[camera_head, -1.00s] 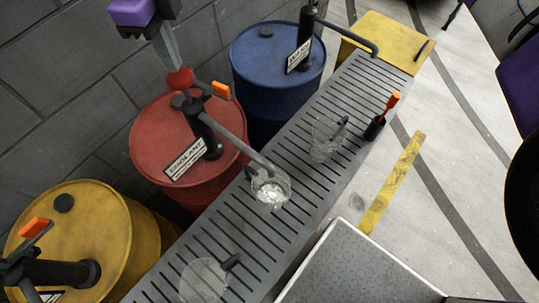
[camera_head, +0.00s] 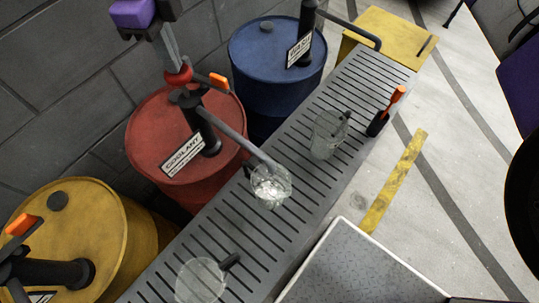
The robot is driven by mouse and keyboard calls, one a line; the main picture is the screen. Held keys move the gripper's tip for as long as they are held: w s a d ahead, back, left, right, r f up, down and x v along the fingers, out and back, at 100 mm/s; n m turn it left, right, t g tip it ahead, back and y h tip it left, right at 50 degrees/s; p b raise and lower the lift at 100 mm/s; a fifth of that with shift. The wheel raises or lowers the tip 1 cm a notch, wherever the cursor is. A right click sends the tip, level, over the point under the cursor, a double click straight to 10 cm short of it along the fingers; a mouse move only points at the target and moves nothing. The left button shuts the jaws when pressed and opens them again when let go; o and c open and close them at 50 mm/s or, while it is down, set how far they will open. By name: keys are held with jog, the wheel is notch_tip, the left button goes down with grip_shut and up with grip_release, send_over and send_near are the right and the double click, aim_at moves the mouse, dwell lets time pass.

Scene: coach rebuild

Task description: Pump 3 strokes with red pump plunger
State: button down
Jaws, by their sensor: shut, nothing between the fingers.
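The red drum (camera_head: 150,155), labelled COOLANT, stands by the wall with a dark pump (camera_head: 208,137) on it. The red plunger knob (camera_head: 178,76) sits just above the pump head, beside an orange handle (camera_head: 219,80). My gripper (camera_head: 174,66) is shut and points down, its fingertips at the top of the red knob. I cannot tell whether they touch it. The pump's spout (camera_head: 240,145) reaches over a clear jug (camera_head: 270,188) on the slatted bench; something pale shows inside the jug.
The slatted bench (camera_head: 235,213) also bears a clear jug (camera_head: 327,134), another at the front (camera_head: 200,280) and an orange-handled tool (camera_head: 392,97). A blue drum (camera_head: 260,62) and a yellow drum (camera_head: 105,215) flank the red one. A grey-topped box (camera_head: 360,272) stands in front.

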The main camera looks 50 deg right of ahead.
aim_at(179, 76)
jog(key=shift+f+b, duration=1.55)
jog(key=shift+f, duration=0.7)
jog(key=shift+r, duration=0.1)
jog(key=shift+r+p, duration=1.6)
jog(key=shift+r, duration=1.95)
jog(key=shift+f, duration=0.15)
